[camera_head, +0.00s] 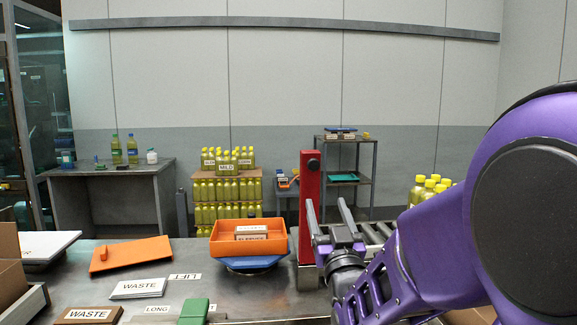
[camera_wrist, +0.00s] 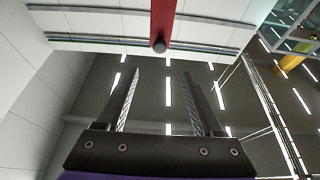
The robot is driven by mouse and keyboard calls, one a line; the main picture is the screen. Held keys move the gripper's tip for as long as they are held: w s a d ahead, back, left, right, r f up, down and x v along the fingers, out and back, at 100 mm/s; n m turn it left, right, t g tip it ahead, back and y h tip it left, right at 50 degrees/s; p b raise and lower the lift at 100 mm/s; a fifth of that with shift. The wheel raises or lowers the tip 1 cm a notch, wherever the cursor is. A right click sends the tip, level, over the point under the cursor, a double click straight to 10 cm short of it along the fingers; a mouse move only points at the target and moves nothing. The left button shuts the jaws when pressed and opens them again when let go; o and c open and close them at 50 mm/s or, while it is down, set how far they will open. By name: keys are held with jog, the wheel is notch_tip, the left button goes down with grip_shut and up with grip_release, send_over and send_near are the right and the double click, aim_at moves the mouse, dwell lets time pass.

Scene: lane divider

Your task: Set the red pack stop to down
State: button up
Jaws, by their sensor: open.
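The red pack stop (camera_head: 310,185) is a red upright bar at the middle of the bench in the head view, with a dark round knob near its top. It stands beside the roller conveyor's near end. In the wrist view the red bar (camera_wrist: 163,18) comes in from the top edge, ending in a grey round knob ahead of the fingertips. My gripper (camera_head: 328,204) is open and empty, its fingers pointing up just right of the bar. In the wrist view my gripper (camera_wrist: 161,76) shows a clear gap between its fingers and the knob. I cannot tell whether a finger touches the bar.
An orange bin (camera_head: 250,240) with labelled blocks sits on a blue base left of the stop. An orange board (camera_head: 130,255), WASTE signs (camera_head: 138,288) and a green block (camera_head: 194,311) lie on the metal bench. Rollers (camera_head: 375,235) run behind my arm. Yellow bottles (camera_head: 228,190) stand behind.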

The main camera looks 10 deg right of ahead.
aim_at(314, 165)
jog(key=x, duration=1.6)
jog(key=shift+r, duration=0.1)
grip_shut()
